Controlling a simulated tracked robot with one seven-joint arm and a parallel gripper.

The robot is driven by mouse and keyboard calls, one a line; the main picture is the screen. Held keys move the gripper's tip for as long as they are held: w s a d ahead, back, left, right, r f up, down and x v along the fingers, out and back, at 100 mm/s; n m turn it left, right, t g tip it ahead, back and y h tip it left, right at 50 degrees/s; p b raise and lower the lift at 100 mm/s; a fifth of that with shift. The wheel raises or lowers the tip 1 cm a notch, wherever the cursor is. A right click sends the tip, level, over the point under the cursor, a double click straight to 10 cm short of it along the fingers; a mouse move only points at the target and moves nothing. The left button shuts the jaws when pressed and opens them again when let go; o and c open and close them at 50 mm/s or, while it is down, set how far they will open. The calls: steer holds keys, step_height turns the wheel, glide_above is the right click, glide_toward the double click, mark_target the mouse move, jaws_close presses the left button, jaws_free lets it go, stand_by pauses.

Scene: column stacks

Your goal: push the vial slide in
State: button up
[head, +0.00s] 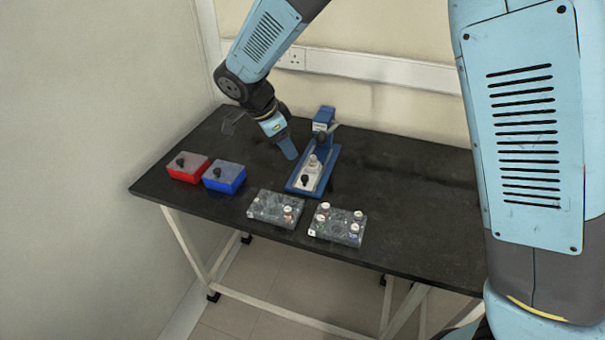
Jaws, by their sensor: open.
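The blue device (332,158) stands near the middle of the black table. A pale vial slide (316,181) lies on its base and reaches towards the front end. A dark knob (304,180) is at the slide's front, and a small whitish vial (312,164) stands upright behind it. The device's blue head (323,117) rises at the back. My gripper (290,154) is left of the device, pointing down, a little above the table. It is open and I see nothing in it. From this angle I cannot tell its exact gap to the device.
A red box (188,170) and a blue box (224,179), each with a dark knob on top, stand at the left. The table's right side (420,210) is clear. A wall stands behind.

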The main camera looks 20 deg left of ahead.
mark_target(304, 177)
steer(key=x, duration=1.3)
steer(key=shift+c, duration=0.4)
steer(key=shift+a+r, duration=0.1)
jaws_close()
